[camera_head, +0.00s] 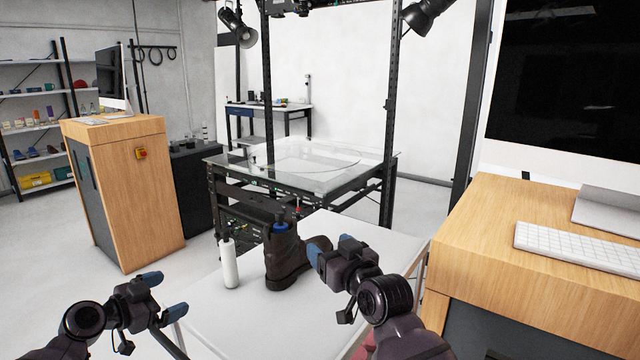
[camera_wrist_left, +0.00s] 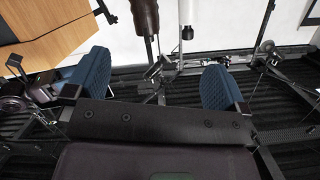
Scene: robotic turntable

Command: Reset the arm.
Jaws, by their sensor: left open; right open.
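In the head view, my left gripper (camera_head: 164,297) is at the lower left, low beside the white table (camera_head: 215,325). Its blue fingertips are apart with nothing between them. In the left wrist view its blue fingers (camera_wrist_left: 155,82) are also spread wide and empty. My right gripper (camera_head: 318,260) is in front of the table's right part, close to a dark brown boot (camera_head: 283,262) in the picture.
A white bottle (camera_head: 229,265) stands on the table left of the boot. Behind is a glass-topped turntable (camera_head: 320,170) in a black frame. A wooden desk (camera_head: 480,235) with keyboard and monitor is close on the right. A wooden cabinet (camera_head: 135,200) stands left; the floor between is clear.

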